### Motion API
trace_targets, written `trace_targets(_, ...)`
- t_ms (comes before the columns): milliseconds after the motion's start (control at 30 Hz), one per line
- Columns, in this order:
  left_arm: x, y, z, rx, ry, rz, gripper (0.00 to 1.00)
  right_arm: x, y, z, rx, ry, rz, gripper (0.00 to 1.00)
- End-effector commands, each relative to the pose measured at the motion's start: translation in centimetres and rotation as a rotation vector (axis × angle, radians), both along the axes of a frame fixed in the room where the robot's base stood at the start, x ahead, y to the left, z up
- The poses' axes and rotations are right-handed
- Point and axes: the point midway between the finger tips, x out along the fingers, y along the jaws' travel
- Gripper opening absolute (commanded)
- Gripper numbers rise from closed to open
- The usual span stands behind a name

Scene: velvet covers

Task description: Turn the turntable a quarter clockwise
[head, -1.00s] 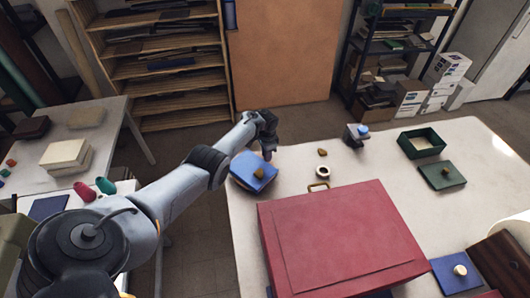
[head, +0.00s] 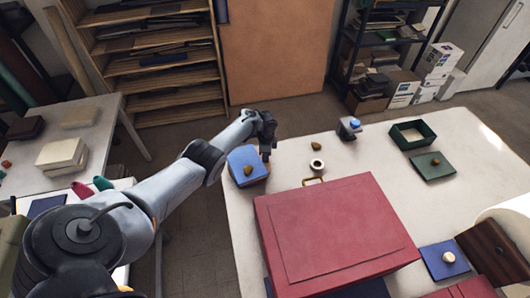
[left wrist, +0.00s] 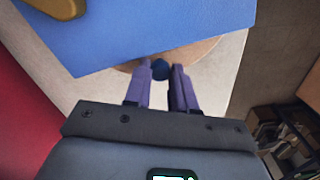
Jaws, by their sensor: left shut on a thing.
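The turntable is a tan round disc, mostly hidden under a blue square board; its rim (left wrist: 205,48) shows in the left wrist view. The blue board (head: 240,157) has a tan knob (head: 248,170) on top and sits near the table's left edge. It also fills the top of the left wrist view (left wrist: 165,28). A small dark blue peg (left wrist: 160,69) stands at the disc's rim. My left gripper (head: 266,156) reaches down beside the board's right edge, its fingers (left wrist: 160,90) shut on the peg. My right gripper is not in view.
A large red box (head: 335,235) with a brass handle stands close to the right. Behind it are a white ring (head: 317,164), a small brown piece (head: 316,146) and a grey block with a blue top (head: 348,128). A green open box (head: 412,134) and green lid (head: 433,166) lie farther right.

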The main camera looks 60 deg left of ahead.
Motion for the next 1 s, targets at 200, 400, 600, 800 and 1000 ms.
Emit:
trace_targets(200, -0.05, -0.36, 0.17, 0.001, -0.001, -0.050, 0.00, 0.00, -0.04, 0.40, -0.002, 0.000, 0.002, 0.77)
trace_targets(400, -0.08, -0.51, 0.14, 0.000, -0.001, -0.072, 0.00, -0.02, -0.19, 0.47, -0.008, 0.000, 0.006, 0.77)
trace_targets(600, -0.09, -0.54, 0.12, 0.001, -0.002, -0.076, 0.00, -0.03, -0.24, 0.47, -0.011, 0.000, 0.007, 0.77)
trace_targets(800, -0.09, -0.52, 0.12, 0.001, -0.002, -0.076, 0.00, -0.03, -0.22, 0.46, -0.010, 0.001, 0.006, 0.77)
trace_targets(1000, -0.11, -0.51, 0.09, 0.000, -0.001, -0.075, 0.35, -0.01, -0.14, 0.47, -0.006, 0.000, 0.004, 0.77)
